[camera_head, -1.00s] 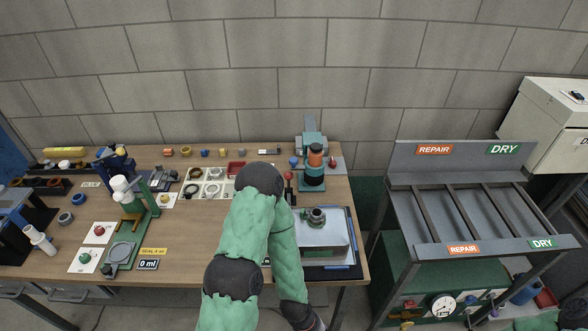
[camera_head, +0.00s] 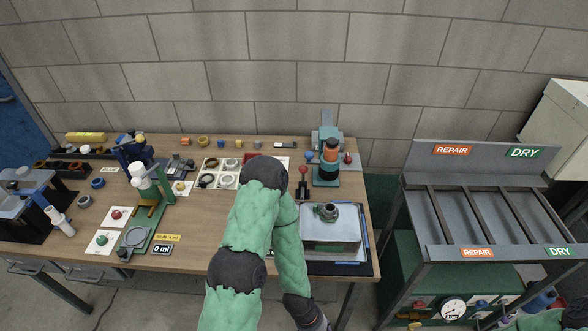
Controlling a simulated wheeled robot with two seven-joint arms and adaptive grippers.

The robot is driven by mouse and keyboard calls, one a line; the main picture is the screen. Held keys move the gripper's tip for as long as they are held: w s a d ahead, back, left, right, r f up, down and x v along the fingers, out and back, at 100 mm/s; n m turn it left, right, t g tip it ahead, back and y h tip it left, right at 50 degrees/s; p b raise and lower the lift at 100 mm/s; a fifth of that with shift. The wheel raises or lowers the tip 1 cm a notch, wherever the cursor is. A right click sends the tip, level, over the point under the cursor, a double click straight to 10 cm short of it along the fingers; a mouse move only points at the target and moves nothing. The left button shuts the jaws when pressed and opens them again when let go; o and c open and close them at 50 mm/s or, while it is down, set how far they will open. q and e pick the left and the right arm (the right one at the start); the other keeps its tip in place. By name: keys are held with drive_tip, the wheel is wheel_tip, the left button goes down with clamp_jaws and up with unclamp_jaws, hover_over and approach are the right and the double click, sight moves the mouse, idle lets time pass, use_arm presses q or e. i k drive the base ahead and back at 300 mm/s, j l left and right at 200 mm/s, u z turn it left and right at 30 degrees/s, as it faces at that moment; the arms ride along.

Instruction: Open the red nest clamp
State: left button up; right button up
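A red-topped lever (camera_head: 303,171) stands upright on the bench, right of my raised arm's dark elbow. It may be the red nest clamp, but it is too small to tell, and I cannot tell whether it is open or shut. A smaller red knob (camera_head: 348,158) sits on the grey plate beside the teal press (camera_head: 327,170). One green-sleeved arm of mine rises from the bottom middle, bends over the bench and comes down to the bottom edge. My other gripper is not in view either.
A grey metal box (camera_head: 330,240) with a round fitting on top stands on a dark tray at the bench's right end. A green dispensing stand (camera_head: 147,215) is at left. The repair/dry rack (camera_head: 480,210) stands right, past a gap.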

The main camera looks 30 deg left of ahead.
sight(303, 169)
drive_tip(key=k+u, duration=0.15)
drive_tip(key=u, duration=0.8)
